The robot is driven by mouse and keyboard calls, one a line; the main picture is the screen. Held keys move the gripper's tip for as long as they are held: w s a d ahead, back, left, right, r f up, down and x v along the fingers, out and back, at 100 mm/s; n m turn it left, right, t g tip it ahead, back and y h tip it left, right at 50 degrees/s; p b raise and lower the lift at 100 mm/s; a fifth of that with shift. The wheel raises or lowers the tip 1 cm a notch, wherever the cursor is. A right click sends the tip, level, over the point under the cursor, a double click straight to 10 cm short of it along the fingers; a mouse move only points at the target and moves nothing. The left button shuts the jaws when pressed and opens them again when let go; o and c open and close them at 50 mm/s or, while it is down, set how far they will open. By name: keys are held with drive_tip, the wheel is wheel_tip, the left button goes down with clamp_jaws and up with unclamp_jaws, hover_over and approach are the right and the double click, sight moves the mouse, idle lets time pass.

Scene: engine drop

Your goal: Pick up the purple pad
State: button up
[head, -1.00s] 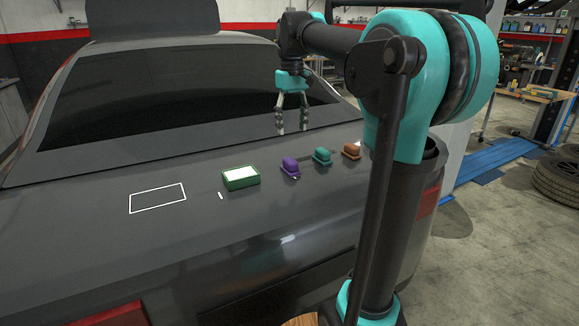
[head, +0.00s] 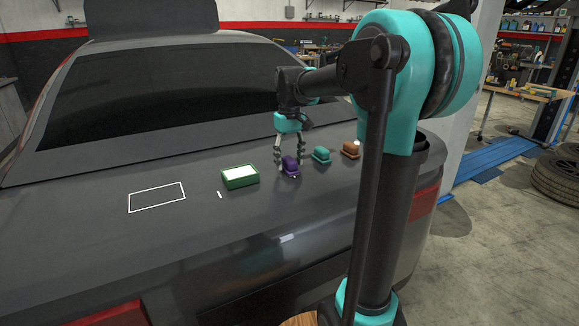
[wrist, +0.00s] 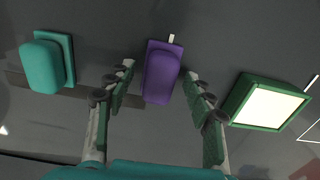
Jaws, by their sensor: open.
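The purple pad (head: 290,167) sits on the dark trunk lid of the car. In the wrist view the purple pad (wrist: 161,73) lies between my gripper's two fingers, with a gap on each side. My gripper (head: 289,160) is open, pointing down around the pad; in the wrist view the open fingers (wrist: 160,85) frame it and do not appear to touch it. The pad looks upright on its flat base. How far the fingertips are above the trunk lid is hard to tell.
A teal pad (head: 321,155) and an orange pad (head: 351,149) stand to the right. A green box with a white top (head: 240,177) stands to the left. A white outlined rectangle (head: 157,197) marks the trunk lid (head: 90,230) farther left. The rear window rises behind.

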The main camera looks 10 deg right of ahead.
sight(290, 158)
drive_tip(key=shift+c, duration=0.5)
clamp_jaws()
wheel_tip(290, 158, up, 20)
idle(0.5)
